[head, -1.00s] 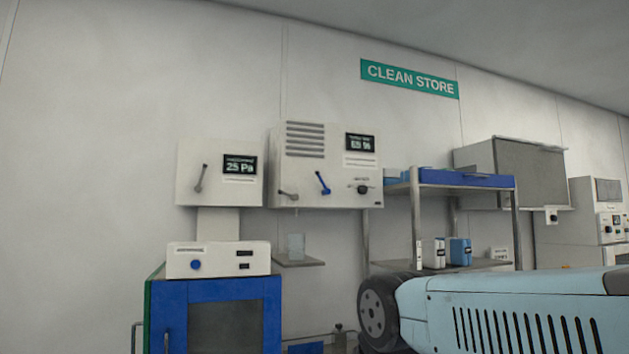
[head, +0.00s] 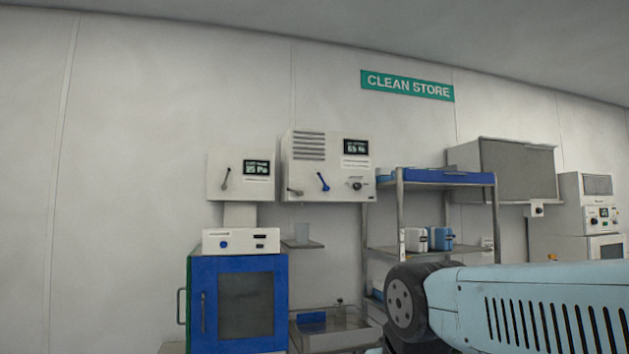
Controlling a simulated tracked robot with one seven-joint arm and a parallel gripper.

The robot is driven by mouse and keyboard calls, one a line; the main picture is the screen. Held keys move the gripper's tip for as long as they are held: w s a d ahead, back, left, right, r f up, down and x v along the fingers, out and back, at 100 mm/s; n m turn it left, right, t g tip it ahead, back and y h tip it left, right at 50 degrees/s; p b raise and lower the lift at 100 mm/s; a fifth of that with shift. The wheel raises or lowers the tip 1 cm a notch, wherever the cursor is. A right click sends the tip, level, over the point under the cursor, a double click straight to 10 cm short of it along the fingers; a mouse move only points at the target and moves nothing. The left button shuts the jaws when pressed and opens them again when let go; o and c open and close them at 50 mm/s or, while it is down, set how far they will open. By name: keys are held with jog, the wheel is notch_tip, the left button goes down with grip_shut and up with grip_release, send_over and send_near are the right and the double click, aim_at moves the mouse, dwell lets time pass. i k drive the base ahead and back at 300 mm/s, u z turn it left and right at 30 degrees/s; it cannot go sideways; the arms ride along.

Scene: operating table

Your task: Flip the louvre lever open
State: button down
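A white wall unit (head: 310,176) with a slatted louvre (head: 308,146) at its upper left and a small dark display hangs on the far wall. Below the louvre, a grey lever (head: 294,191) lies low at the left, and a blue lever (head: 323,182) leans up to the left beside it. A dark knob (head: 356,185) is at the right. A smaller white box (head: 238,190) to the left has its own grey lever (head: 225,178) and display. Which lever works the louvre cannot be told. My gripper is not in view.
A blue cabinet (head: 198,300) with a white device (head: 240,240) on top stands below. A metal shelf rack (head: 399,215) with a blue tray (head: 450,176) stands to the right. A light-blue slotted body (head: 530,285) with a black wheel fills the lower right.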

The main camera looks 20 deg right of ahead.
aim_at(325, 187)
jog(key=z, duration=0.7)
jog(key=i, duration=1.85)
jog(key=u, duration=0.6)
jog(key=k, duration=0.85)
jog(key=u, duration=0.15)
jog(key=i, duration=0.65)
